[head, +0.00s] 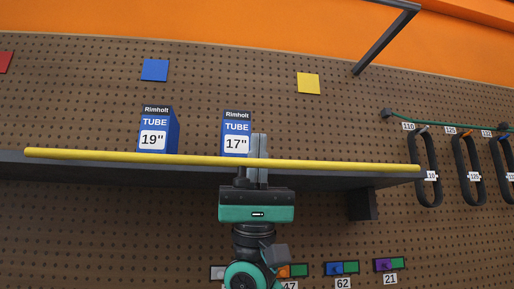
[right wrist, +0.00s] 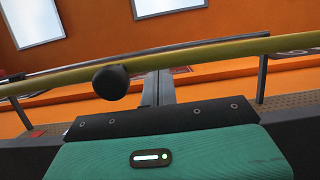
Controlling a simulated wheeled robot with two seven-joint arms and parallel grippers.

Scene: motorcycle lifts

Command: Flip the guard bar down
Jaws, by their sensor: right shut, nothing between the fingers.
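The guard bar (head: 330,165) is a long yellow bar across the front of the dark shelf in the head view. It also crosses the upper part of the right wrist view (right wrist: 215,52), with a round black knob (right wrist: 111,82) at its lower side. My right gripper (head: 258,146) has a green body and grey fingers pointing up at the bar's middle, in front of the tube boxes. Its fingers (right wrist: 158,84) are shut and empty, close to the bar. I cannot tell whether they touch it. My left gripper is not in view.
Blue tube boxes marked 19" (head: 153,135) and 17" (head: 236,136) stand on the shelf (head: 80,168) behind the bar. Black loops (head: 428,172) hang on the pegboard at right. Small coloured items (head: 342,268) sit below the shelf.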

